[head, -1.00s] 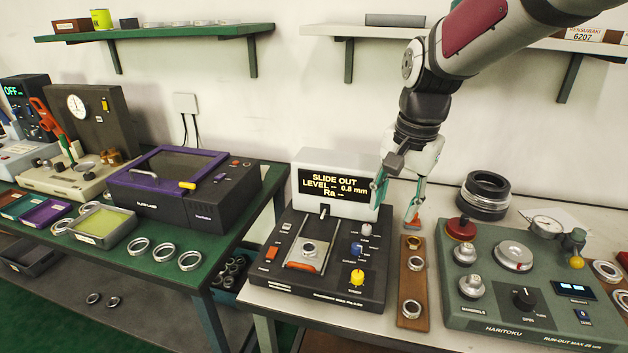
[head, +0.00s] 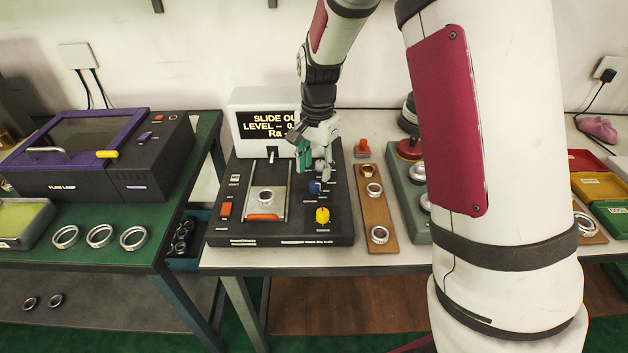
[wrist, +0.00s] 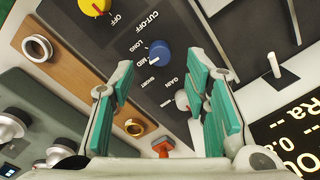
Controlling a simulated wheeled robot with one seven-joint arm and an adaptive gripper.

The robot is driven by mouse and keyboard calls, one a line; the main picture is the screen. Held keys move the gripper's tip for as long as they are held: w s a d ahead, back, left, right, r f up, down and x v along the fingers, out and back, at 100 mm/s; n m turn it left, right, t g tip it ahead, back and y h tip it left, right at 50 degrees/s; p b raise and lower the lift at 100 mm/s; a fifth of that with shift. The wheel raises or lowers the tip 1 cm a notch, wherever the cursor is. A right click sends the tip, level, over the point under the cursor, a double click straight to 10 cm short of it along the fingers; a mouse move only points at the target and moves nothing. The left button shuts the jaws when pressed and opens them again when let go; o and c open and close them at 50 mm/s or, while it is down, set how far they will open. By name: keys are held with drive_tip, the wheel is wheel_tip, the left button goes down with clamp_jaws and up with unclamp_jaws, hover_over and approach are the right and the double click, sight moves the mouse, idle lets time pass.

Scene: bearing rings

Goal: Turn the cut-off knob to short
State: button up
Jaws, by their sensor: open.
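The blue cut-off knob (head: 314,187) sits on the dark roughness tester (head: 290,240). In the wrist view the knob (wrist: 160,52) stands beyond and between the fingertips, apart from them. LONG, MID and SHORT are printed beside it; its pale mark appears to face MID. My gripper (head: 318,167) is open and empty, pointing down just behind and above the knob in the head view. Its green-padded fingers (wrist: 160,78) show in the wrist view. The pale gain knob (wrist: 182,100) is near the right finger. The tester's display (head: 262,125) is partly hidden by my gripper.
A yellow knob (head: 322,215) stands in front of the blue one. A slide with a ring (head: 265,197) is to the left. A brown board (head: 377,215) with rings and a green run-out tester (head: 410,190) are to the right. A red-orange stamp-like object (head: 362,149) stands behind the board.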

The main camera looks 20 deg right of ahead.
sight(315, 184)
drive_tip(key=shift+f, duration=2.5)
clamp_jaws()
